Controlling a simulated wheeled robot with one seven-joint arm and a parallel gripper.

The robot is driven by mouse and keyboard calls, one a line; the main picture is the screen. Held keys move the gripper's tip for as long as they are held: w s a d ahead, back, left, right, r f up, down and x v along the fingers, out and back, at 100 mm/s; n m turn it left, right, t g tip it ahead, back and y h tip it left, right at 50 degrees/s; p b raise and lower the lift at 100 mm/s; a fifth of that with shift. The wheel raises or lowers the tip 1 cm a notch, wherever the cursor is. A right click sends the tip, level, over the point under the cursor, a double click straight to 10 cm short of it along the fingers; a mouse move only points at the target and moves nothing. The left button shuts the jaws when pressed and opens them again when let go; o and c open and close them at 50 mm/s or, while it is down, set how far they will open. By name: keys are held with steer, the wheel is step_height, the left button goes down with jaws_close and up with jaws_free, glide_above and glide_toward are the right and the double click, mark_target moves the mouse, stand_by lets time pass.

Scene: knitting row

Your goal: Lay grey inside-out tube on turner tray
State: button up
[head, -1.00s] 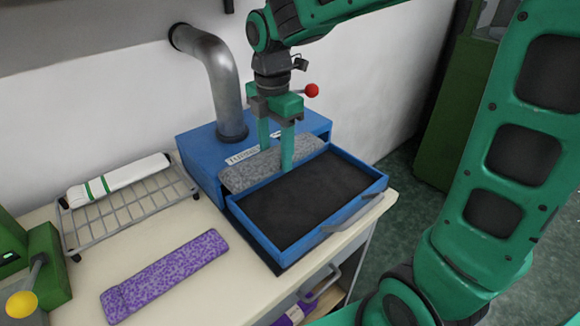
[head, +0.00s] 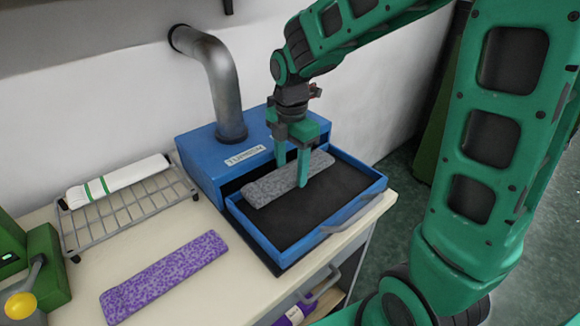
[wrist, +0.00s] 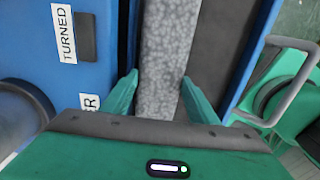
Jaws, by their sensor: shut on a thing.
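The grey speckled tube (head: 262,188) is a flat strip at the back part of the turner tray, near the blue housing. It also shows in the wrist view (wrist: 168,50), running between the fingers. My gripper (head: 292,172) is shut on the tube across its width, pointing down. The turner tray (head: 330,205) is a blue-walled drawer with a dark floor, pulled out from the blue turner (head: 200,155). Bare dark floor shows in front of the tube. Whether the tube touches the floor I cannot tell.
A purple speckled tube (head: 163,275) lies on the bench to the left. A white tube with green bands (head: 118,180) lies on a wire rack (head: 130,215). A metal pipe (head: 225,95) rises from the turner. A green machine with a yellow knob (head: 20,305) stands at the left edge.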

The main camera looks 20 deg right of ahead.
mark_target(291, 172)
steer(key=shift+f, duration=0.6)
steer(key=o, duration=0.7)
steer(key=shift+o, duration=0.2)
steer(key=shift+r, duration=0.1)
step_height(291, 172, up, 13)
steer(key=s+d+f+m, duration=0.1)
steer(key=s+d+m, duration=0.4)
steer(key=m, duration=0.1)
steer(key=s+d+f+m, duration=0.2)
steer(key=s+d+m, duration=0.3)
steer(key=s+m, duration=0.1)
steer(key=s+d+f+m, duration=0.2)
steer(key=s+d+m, duration=0.3)
steer(key=m, duration=0.3)
steer(key=shift+s+d+f, duration=0.15)
steer(key=s+d+f+m, duration=0.2)
steer(key=s+f+m, duration=0.1)
steer(key=s+m, duration=0.4)
steer(key=shift+m, duration=0.5)
